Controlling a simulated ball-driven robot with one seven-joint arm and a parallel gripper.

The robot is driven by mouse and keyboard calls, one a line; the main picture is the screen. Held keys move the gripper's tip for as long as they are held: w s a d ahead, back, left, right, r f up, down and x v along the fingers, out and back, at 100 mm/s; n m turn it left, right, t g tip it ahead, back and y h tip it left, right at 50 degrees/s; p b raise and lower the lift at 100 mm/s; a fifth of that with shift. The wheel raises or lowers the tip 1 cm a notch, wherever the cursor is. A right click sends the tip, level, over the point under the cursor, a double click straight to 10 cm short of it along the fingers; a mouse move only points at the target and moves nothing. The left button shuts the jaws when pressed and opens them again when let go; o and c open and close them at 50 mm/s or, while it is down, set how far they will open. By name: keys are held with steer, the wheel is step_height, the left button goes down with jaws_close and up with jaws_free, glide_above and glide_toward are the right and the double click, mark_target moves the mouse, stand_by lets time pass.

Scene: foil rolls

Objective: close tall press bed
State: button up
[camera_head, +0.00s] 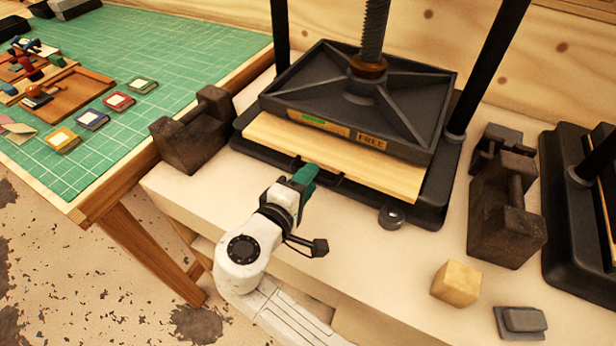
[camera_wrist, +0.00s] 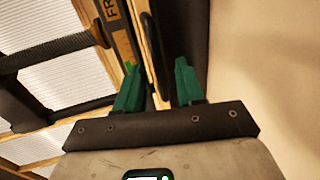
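The tall press stands on the pale bench, with a dark ribbed platen (camera_head: 365,95) on a vertical screw. Under it, the wooden bed board (camera_head: 340,160) sticks out at the front over the black base (camera_head: 437,205). My gripper (camera_head: 305,176) is at the front edge of the bed, left of its middle. In the wrist view the green fingertips (camera_wrist: 158,85) are apart. A thin dark handle bar (camera_wrist: 153,50) runs just ahead of the gap between them. I cannot tell whether they touch it.
Dark metal weights stand left (camera_head: 195,130) and right (camera_head: 505,200) of the press. A wooden cube (camera_head: 456,284) and a small grey block (camera_head: 520,322) lie at front right. A second press (camera_head: 575,210) is at the right edge. A green cutting mat (camera_head: 150,50) covers the left table.

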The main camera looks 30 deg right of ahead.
steer(key=shift+w+d+f, duration=0.1)
steer(key=shift+w+d, duration=0.05)
steer(key=shift+d, duration=0.1)
steer(key=shift+c, duration=0.4)
jaws_close()
